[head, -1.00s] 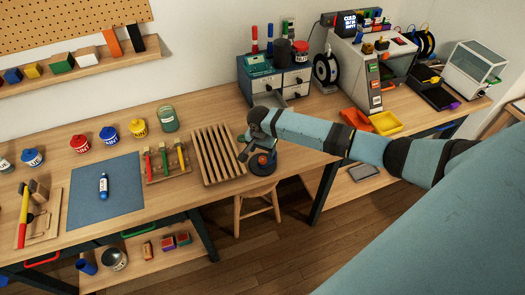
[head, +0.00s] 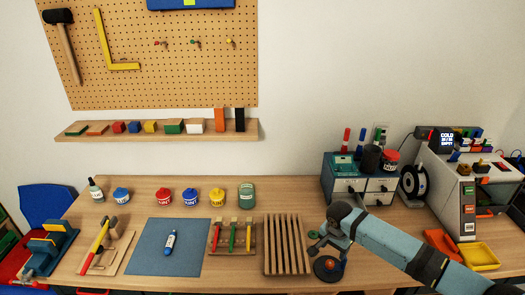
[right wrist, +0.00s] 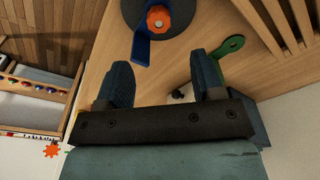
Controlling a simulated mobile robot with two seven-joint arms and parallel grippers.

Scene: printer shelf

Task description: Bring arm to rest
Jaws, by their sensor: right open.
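My right arm (head: 395,245) comes in from the right in the head view, in pale blue and dark grey. Its gripper (head: 318,243) is over the workbench, beside the right edge of the slatted wooden rack (head: 286,245). In the right wrist view the two dark fingers (right wrist: 163,72) are spread apart with nothing held between them. A round dark stand with an orange knob (head: 328,265) is close to the gripper; it also shows just beyond the fingers in the right wrist view (right wrist: 160,18). My left gripper is not in view.
A drawer unit (head: 345,186) with bottles on top stands behind the arm. A large printer-like machine (head: 467,200) and a yellow tray (head: 481,257) are at right. Paint jars (head: 190,197), a blue mat (head: 160,255) and a tool holder (head: 232,250) lie left of the rack.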

